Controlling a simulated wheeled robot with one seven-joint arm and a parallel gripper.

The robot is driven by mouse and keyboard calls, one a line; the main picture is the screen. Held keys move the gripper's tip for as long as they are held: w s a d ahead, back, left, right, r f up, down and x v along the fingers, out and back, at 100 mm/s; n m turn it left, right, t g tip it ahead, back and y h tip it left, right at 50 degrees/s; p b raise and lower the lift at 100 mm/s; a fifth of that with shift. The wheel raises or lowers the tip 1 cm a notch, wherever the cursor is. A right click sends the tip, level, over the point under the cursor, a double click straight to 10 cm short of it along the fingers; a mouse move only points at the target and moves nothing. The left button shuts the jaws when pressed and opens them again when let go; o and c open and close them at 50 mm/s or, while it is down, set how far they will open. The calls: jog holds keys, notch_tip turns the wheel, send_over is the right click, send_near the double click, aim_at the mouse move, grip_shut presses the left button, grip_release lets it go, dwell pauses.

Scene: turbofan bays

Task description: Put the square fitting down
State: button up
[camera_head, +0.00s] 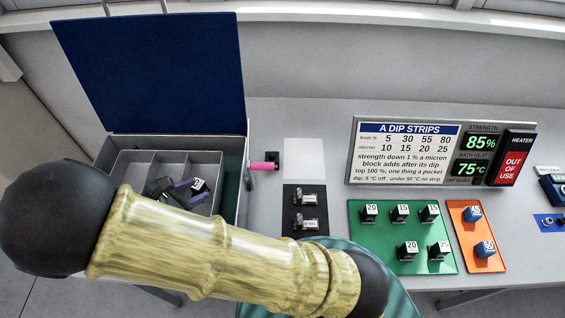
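A dark and purple shape that looks like my gripper (178,193) is at the open grey box (243,172), over its compartments. My yellow arm link hides its lower part. A small dark block with a white label (199,186) shows at its right side. I cannot tell whether the fingers hold this block, or whether it is the square fitting. Two small dark fittings with grey labels stand on a black mat (291,222) right of the box, one behind the other: the back one (309,199) and the front one (306,222). Their exact shape is too small to tell.
The box's blue lid (150,70) stands open, and a pink handle (263,166) sticks out at its right. A blank pale square (303,158) lies behind the black mat. A green mat (375,255) and an orange mat (468,240) carry numbered blocks. A sign (405,152) stands behind.

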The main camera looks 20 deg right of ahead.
aim_at(217, 184)
jog(key=s+d+r+m+g+y, duration=0.1)
jog(key=d+r+m+y, duration=0.1)
jog(key=d+m, duration=0.6)
jog(key=s+d+r+m+g+y, duration=0.1)
jog(key=s+d+r+m+y, duration=0.1)
jog(key=d+m, duration=0.6)
jog(key=s+d+r+m+g+y, duration=0.2)
jog(key=d+r+m+y, duration=0.2)
jog(key=d+m, duration=0.3)
jog(key=shift+d+m+y, duration=0.4)
jog(key=shift+m+y, duration=0.1)
